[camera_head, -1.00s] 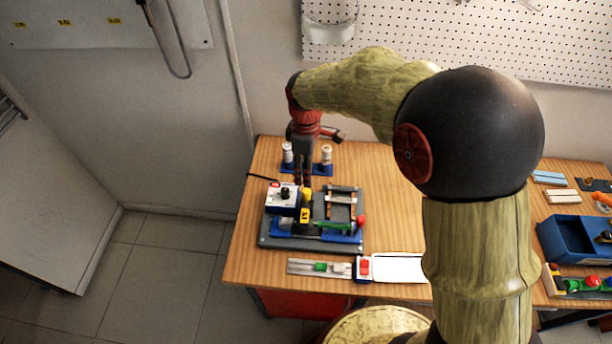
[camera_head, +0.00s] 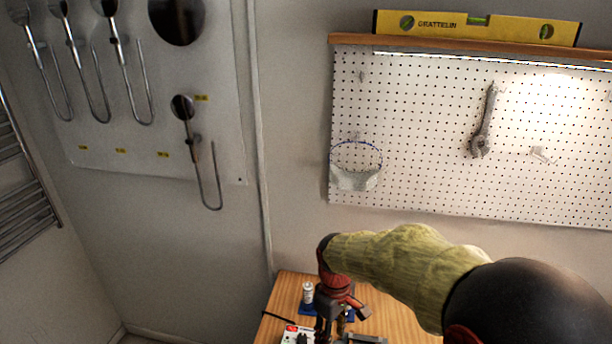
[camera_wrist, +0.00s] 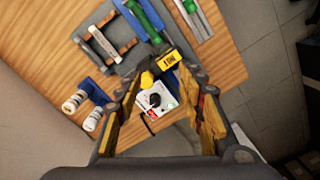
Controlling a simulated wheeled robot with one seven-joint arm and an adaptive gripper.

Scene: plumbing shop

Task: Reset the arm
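My gripper (camera_head: 333,322) shows at the bottom of the head view, at the end of my arm, pointing down over the wooden workbench (camera_head: 289,290). In the wrist view my gripper (camera_wrist: 168,92) has its two fingers spread apart, with nothing visible held between them. Below and between the fingers lie a white box with a black knob (camera_wrist: 155,101) and a yellow-labelled part (camera_wrist: 168,60) on the grey base plate. The fingertips look above these, and I cannot tell any contact.
Two white bottles (camera_wrist: 75,101) stand in a blue holder beside the plate. Wall-hung showers (camera_head: 190,130) are at left.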

